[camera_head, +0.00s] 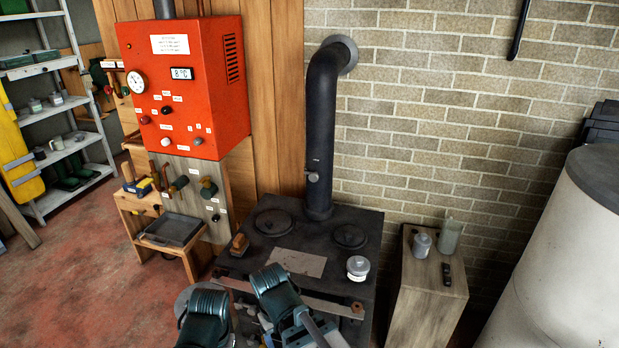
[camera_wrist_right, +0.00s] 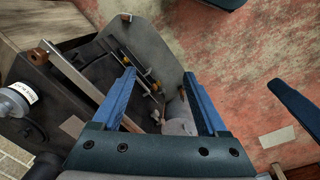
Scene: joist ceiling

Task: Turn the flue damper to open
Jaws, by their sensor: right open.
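The black flue pipe (camera_head: 320,130) rises from the back of the stove (camera_head: 325,225) and bends into the brick wall. A small pale damper fitting (camera_head: 312,177) sits on the pipe's lower upright part; its exact angle is too small to tell. My right gripper (camera_wrist_right: 159,76) shows in the right wrist view with its two blue fingers apart and nothing between them, over the stove's front edge. It is well away from the damper. Teal parts of my arms show at the bottom of the head view, but I cannot make out my left gripper's fingers.
A lidded can (camera_head: 358,268) and a brush-like wooden block (camera_head: 239,244) sit on the stove. A rail (camera_head: 290,298) runs along its front. A red control box (camera_head: 185,90) hangs left; a wooden stand (camera_head: 428,285) with jars and a pale tank (camera_head: 570,250) are right.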

